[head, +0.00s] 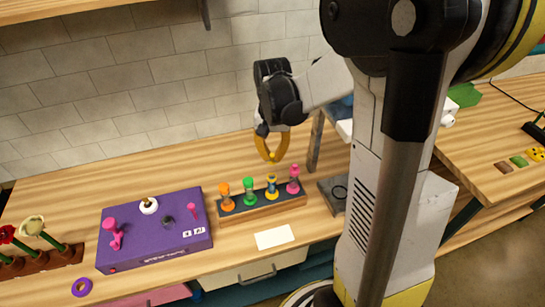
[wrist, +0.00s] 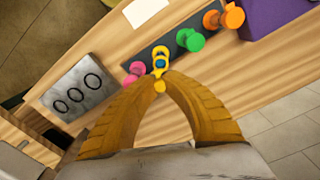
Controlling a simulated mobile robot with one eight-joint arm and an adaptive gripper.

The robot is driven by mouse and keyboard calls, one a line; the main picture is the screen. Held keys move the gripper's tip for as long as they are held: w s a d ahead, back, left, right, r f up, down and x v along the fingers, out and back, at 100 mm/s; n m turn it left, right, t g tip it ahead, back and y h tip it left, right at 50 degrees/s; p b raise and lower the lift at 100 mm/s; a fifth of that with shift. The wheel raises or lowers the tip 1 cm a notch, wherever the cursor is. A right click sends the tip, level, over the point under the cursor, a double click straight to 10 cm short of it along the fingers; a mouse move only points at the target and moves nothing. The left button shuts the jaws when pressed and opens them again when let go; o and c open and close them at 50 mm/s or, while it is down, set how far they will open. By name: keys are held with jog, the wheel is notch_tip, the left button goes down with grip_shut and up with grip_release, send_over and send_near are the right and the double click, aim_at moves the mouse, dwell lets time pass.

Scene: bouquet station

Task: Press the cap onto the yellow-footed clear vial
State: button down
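The yellow-footed clear vial (head: 272,188) stands upright in the dark-topped rack (head: 243,213), third from the left. It has yellow at top and bottom and blue in its middle. My gripper (head: 272,160) is above this vial, apart from it, with its curved yellow fingers pointing down and their tips together. In the wrist view the vial (wrist: 160,62) lies just past the fingertips (wrist: 160,75). A small bright yellow bit (wrist: 159,87) shows between the fingers; I cannot tell whether it is part of the cap. How far the cap is seated is too small to tell.
Green (head: 249,190) and pink (head: 293,180) vials flank it closely; an orange vial (head: 225,195) stands at the left end. A purple box (head: 155,240) with knobs is left, a grey block (head: 333,188) right, and a white card (head: 275,237) in front.

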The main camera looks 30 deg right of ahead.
jog(key=shift+a+f+b, duration=0.15)
jog(key=shift+f+b, duration=0.3)
jog(key=shift+f, duration=0.1)
jog(key=shift+f+b, duration=1.95)
jog(key=shift+f, duration=0.65)
jog(key=shift+f+b, duration=0.2)
jog(key=shift+b, duration=0.3)
jog(key=c, duration=1)
grip_release()
jog(key=shift+o, duration=0.2)
jog(key=shift+r, duration=0.15)
jog(key=shift+r+p, duration=2.5)
jog(key=shift+r, duration=0.9)
jog(key=shift+c, duration=0.2)
